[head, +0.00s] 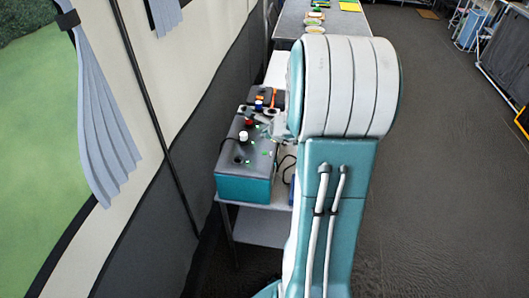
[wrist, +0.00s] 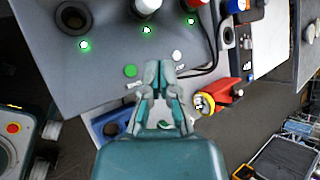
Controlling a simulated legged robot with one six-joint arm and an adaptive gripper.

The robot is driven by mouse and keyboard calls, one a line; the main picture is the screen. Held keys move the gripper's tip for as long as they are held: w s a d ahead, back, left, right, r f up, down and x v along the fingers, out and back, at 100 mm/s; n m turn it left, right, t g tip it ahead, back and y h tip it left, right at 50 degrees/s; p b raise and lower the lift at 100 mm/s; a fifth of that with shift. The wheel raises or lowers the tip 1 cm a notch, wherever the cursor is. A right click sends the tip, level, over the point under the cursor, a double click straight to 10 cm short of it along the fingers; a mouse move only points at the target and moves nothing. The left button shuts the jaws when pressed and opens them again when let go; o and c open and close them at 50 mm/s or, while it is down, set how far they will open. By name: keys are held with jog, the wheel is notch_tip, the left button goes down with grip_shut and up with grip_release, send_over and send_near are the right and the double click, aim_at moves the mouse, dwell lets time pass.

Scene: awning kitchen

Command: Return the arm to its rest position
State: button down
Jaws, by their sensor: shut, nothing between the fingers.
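My gripper (wrist: 164,68) shows in the wrist view, its two grey and teal fingers together and empty. It points toward a grey control box (wrist: 110,80) with several lit green indicators. I cannot tell how far apart the fingertips and the box are. In the head view my arm rises through the middle, and the gripper is largely hidden behind it. The control box (head: 243,188), grey on top with a teal front, stands left of my arm on a white stand.
A red and yellow connector (wrist: 217,97) lies right of my gripper. A long counter (head: 290,24) with food plates stands at the back. A tent wall (head: 170,130) with curtains runs along the left. Dark floor (head: 450,150) is open on the right.

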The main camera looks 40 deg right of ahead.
jog(key=s+a+r+n+y, duration=0.1)
jog(key=a+r+n, duration=0.35)
jog(key=a, duration=0.25)
jog(key=s+a+r+n+g+y, duration=0.1)
jog(key=s+a+r+n+y, duration=0.15)
jog(key=a+n, duration=0.4)
jog(key=a+r+n+y, duration=0.1)
jog(key=a+r+n, duration=0.3)
jog(key=a, duration=0.4)
jog(key=s+a+r+n+g+h, duration=0.1)
jog(key=s+a+r+n, duration=0.1)
jog(key=s+n, duration=0.4)
jog(key=s+a+r+n+g+h, duration=0.1)
jog(key=s+a+n+h, duration=0.1)
jog(key=s+a+n, duration=0.2)
jog(key=s+n, duration=0.3)
jog(key=s, duration=0.2)
jog(key=shift+s+r+n+g, duration=0.3)
jog(key=shift+s+r, duration=0.05)
jog(key=shift+s, duration=0.05)
jog(key=shift+a, duration=0.3)
